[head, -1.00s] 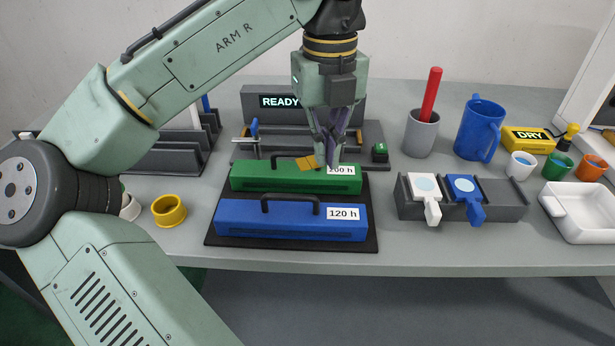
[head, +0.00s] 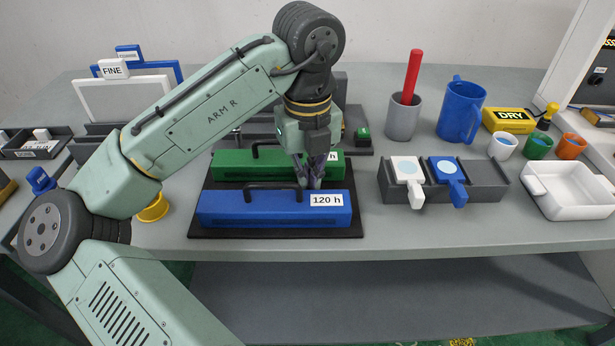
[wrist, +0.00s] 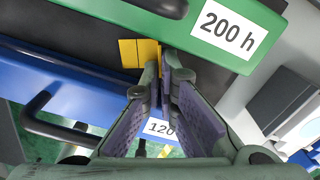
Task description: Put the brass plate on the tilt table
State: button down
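The brass plate (wrist: 138,53) is a small flat yellow piece in the wrist view, with a thin seam line across it. My gripper (wrist: 163,62) has its fingertips closed together at the plate's right edge, and the plate sticks out to the left. In the head view my gripper (head: 309,184) hangs over the blue case, just in front of the green case, and the plate is hidden there. I cannot surely identify the tilt table. A dark grey fixture (head: 352,142) behind the green case is partly covered by my arm.
The blue 120 h case (head: 230,210) and green 200 h case (head: 232,165) lie on a dark mat (head: 200,231). To the right are a grey holder (head: 488,176) with white and blue tags, mugs and a white dish (head: 575,190). A yellow ring (head: 153,209) is left.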

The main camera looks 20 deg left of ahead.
jog(key=c, duration=2.3)
grip_release()
jog(key=shift+f, duration=0.1)
jog(key=o, duration=0.5)
